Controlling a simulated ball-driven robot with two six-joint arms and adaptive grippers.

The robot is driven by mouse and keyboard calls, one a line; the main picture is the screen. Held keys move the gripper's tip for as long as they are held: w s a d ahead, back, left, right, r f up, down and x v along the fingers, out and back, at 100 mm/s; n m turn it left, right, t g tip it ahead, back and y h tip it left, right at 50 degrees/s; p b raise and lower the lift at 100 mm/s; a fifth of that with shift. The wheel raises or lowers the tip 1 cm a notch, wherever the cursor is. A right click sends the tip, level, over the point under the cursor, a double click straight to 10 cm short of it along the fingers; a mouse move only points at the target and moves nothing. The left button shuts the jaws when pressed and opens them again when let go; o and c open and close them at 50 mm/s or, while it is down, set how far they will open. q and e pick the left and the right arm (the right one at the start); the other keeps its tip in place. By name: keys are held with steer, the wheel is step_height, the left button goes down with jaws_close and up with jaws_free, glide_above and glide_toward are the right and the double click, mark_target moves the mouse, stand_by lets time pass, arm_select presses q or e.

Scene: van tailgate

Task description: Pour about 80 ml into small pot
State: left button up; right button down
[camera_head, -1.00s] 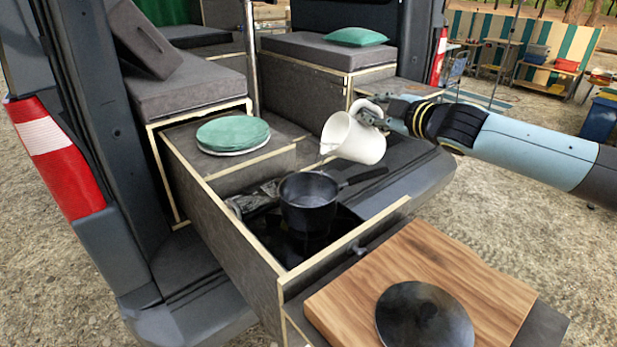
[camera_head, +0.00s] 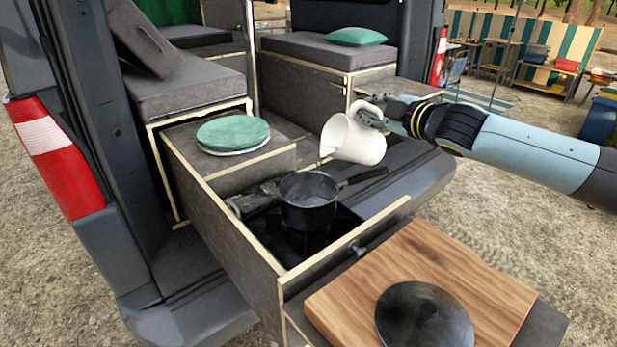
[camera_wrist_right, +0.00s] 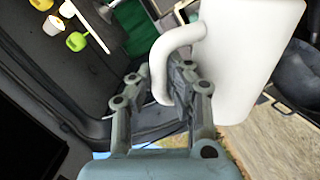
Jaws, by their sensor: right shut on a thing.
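A white jug (camera_head: 352,139) is tilted, its mouth toward the left, above and to the right of a small dark pot (camera_head: 309,201). My right gripper (camera_head: 374,114) is shut on the jug's handle. In the right wrist view, the fingers (camera_wrist_right: 165,82) hold the handle of the jug (camera_wrist_right: 245,60). The pot stands upright on the stove in the pull-out drawer, its handle pointing right. Some liquid seems to show inside it, but its level is hard to tell. No clear stream shows between jug and pot. My left gripper is not in view.
A wooden board (camera_head: 430,275) with a round dark lid (camera_head: 424,317) lies at the front right. Green plates (camera_head: 233,132) sit on the box behind the pot. The drawer's walls (camera_head: 215,235) surround the stove. Cushioned benches stand behind.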

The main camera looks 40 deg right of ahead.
mark_target(381, 135)
steer(key=shift+w+a+r+n, duration=0.1)
steer(key=shift+w+a+n, duration=0.05)
steer(key=shift+a+n, duration=0.25)
stand_by(0.8)
steer(key=shift+d, duration=0.1)
steer(key=shift+s+d+f+m+b, duration=0.1)
steer(key=shift+d+f+m+b, duration=0.05)
steer(key=shift+d+m, duration=0.4)
steer(key=shift+s+d+f+m+b, duration=0.1)
steer(key=shift+d+f+m+b, duration=0.05)
steer(key=shift+d+m, duration=0.35)
steer(key=b, duration=0.1)
steer(key=d+m+b, duration=0.1)
steer(key=shift+s+f+m+t+y+b, duration=0.15)
steer(key=shift+f+m+t+y+b, duration=0.15)
steer(key=shift+f+y, duration=0.1)
steer(key=shift+r, duration=0.2)
steer(key=m+b, duration=0.1)
steer(key=b, duration=0.2)
steer(key=shift+d+f, duration=0.35)
steer(key=shift+d, duration=0.05)
steer(key=shift+s+d+m+b, duration=0.2)
steer(key=shift+d+m+b, duration=0.6)
steer(key=shift+b, duration=0.7)
steer(key=shift+d, duration=0.15)
